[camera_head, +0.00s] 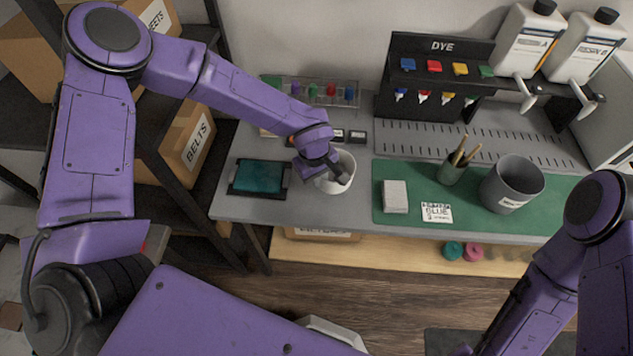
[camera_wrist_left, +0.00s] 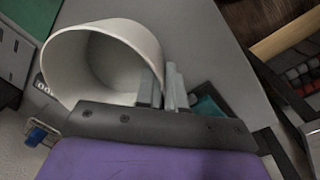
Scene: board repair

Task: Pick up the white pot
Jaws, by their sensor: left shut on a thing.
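The white pot (camera_head: 337,184) is at the front middle of the grey bench, left of the green mat. It is partly hidden under my left gripper (camera_head: 340,177) in the head view. In the left wrist view the pot (camera_wrist_left: 88,62) shows its open mouth and looks empty. My left gripper (camera_wrist_left: 163,85) is shut on the pot's wall, with one finger inside the rim and one outside. I cannot tell whether the pot's base touches the bench. My right arm shows at the right edge of the head view, but its gripper is not seen.
A teal tray (camera_head: 258,177) lies left of the pot. The green mat (camera_head: 470,220) on the right holds a white block (camera_head: 395,196), a glue card (camera_head: 437,212), a brush cup (camera_head: 452,172) and a grey bin (camera_head: 511,184). A rack of small bottles (camera_head: 312,91) stands behind.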

